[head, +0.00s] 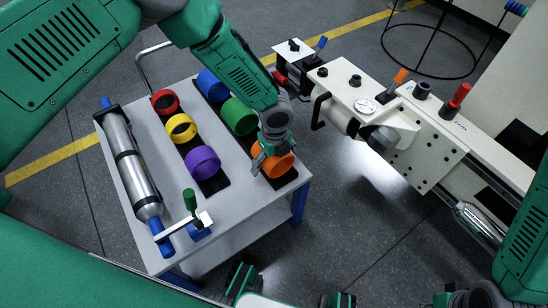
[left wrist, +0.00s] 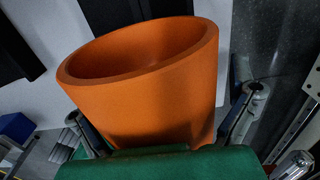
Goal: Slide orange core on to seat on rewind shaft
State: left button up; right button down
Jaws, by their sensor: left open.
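The orange core (head: 281,165) is a hollow ring on a black strip at the right front corner of the white cart. My left gripper (head: 268,155) is above it, with fingers open around it. In the left wrist view the orange core (left wrist: 140,90) fills the middle, its open end facing up, with a finger on each side; whether they touch it is unclear. A silver cylinder (head: 478,222) shows under the white machine at the right; I cannot tell whether it is the rewind shaft. My right arm shows at the lower right; its gripper is not clearly made out.
The white cart (head: 225,226) also carries red (head: 165,102), yellow (head: 181,128), purple (head: 202,162), blue (head: 212,86) and green (head: 238,117) cores, and a long silver roller (head: 130,160). The white machine (head: 440,150) stands right, with open floor between.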

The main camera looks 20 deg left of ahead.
pick_arm(q)
jog(key=shift+r, duration=0.15)
jog(key=shift+a, duration=0.15)
jog(key=c, duration=1.2)
jog(key=shift+a, duration=0.3)
jog(key=shift+d, duration=0.2)
notch_tip(320, 180, up, 9)
jog(key=p, duration=0.4)
jog(key=shift+a+r, duration=0.1)
jog(key=shift+r, duration=0.3)
pick_arm(e)
notch_tip(320, 180, up, 4)
jog(key=shift+a+r, duration=0.1)
jog(key=shift+a, duration=0.05)
pick_arm(q)
jog(key=shift+d, duration=0.2)
